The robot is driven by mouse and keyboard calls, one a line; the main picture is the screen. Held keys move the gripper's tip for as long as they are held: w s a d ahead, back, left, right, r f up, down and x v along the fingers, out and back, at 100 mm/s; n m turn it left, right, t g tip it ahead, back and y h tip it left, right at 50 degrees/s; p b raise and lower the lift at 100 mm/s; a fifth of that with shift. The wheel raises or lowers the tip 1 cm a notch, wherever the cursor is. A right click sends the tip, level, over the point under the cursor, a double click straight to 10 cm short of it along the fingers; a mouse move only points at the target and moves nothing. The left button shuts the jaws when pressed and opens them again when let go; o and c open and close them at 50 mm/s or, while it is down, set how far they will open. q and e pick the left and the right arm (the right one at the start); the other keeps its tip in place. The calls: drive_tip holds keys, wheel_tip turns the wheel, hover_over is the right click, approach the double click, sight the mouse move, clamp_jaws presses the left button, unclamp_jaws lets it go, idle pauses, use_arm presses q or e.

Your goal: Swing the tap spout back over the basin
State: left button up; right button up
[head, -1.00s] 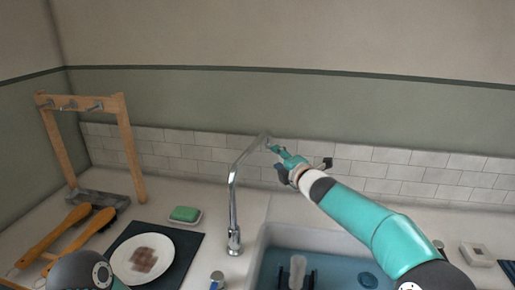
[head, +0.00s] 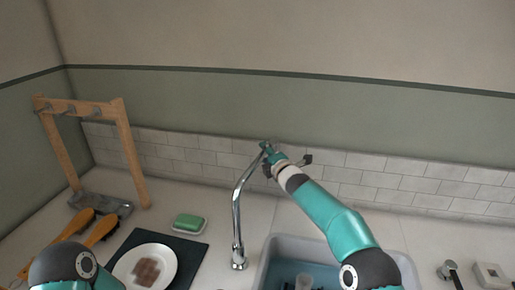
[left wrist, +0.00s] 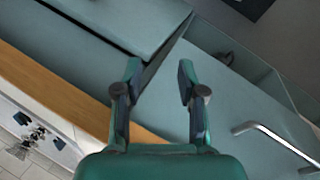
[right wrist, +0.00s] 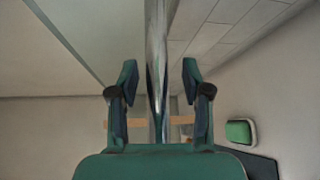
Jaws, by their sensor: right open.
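The chrome tap (head: 237,215) stands upright at the left edge of the basin (head: 262,262), its spout bending up and back toward the tiled wall. My right gripper (head: 266,151) is at the upper end of the spout, well above the counter. In the right wrist view, the spout (right wrist: 156,60) runs between the two open fingers (right wrist: 160,85); I cannot tell whether either finger touches it. The gripper partly hides the spout's end in the head view. My left gripper (left wrist: 158,82) is open and empty in the left wrist view, over grey-green cabinet surfaces.
A green soap (head: 189,222) lies left of the tap, by a dark mat (head: 196,252) with a white plate (head: 172,262). The tiled wall (head: 340,172) is close behind the right gripper.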

drive_tip(key=shift+w+a+f, duration=0.1)
drive_tip(key=shift+w+a, duration=0.05)
drive_tip(key=shift+a, duration=0.05)
drive_tip(key=shift+a, duration=0.1)
drive_tip(key=shift+c, duration=0.3)
drive_tip(key=shift+c, duration=1.2)
drive_tip(key=shift+a, duration=0.1)
clamp_jaws()
